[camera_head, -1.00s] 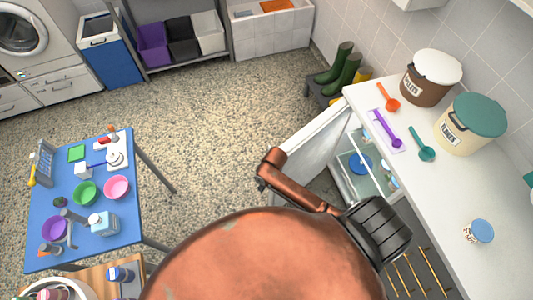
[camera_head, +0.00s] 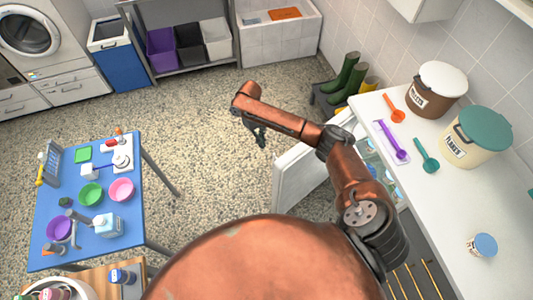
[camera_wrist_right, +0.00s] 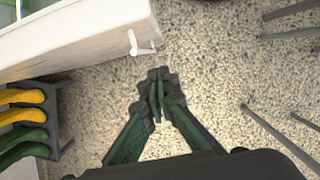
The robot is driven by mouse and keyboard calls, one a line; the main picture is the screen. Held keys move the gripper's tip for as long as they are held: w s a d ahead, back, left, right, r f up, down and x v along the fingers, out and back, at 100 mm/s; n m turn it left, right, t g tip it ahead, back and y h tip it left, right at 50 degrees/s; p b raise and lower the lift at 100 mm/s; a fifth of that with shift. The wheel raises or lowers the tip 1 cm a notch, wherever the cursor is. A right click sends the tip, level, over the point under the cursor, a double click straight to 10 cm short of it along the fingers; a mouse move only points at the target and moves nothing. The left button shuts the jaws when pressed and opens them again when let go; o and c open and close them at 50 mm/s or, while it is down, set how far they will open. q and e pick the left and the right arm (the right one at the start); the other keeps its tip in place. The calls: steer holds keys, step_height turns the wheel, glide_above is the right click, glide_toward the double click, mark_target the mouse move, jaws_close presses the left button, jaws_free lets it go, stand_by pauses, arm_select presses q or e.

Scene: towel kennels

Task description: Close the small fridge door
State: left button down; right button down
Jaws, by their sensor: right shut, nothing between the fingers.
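The small fridge stands under the white counter at the right, and its white door (camera_head: 300,172) is swung open into the room. A strip of the fridge's lit inside (camera_head: 378,165) shows between my arm and the counter. In the right wrist view the door (camera_wrist_right: 75,38) crosses the upper left, with a small white handle (camera_wrist_right: 138,43) on its face. My right gripper (camera_head: 259,138) is shut and empty, pointing down on the room side of the door. In the right wrist view its fingertips (camera_wrist_right: 156,86) are just apart from the handle. My left gripper is out of view.
A blue table (camera_head: 122,212) with bowls and bottles stands at the left. Green boots (camera_head: 346,78) stand on a low dark stand by the wall. Canisters and scoops sit on the counter (camera_head: 440,205). The speckled floor (camera_head: 210,150) between is clear.

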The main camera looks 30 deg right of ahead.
steer(key=s+d+f, duration=0.1)
steer(key=s+f, duration=0.5)
steer(key=f, duration=0.3)
steer(key=shift+p, duration=0.4)
steer(key=shift+s, duration=0.15)
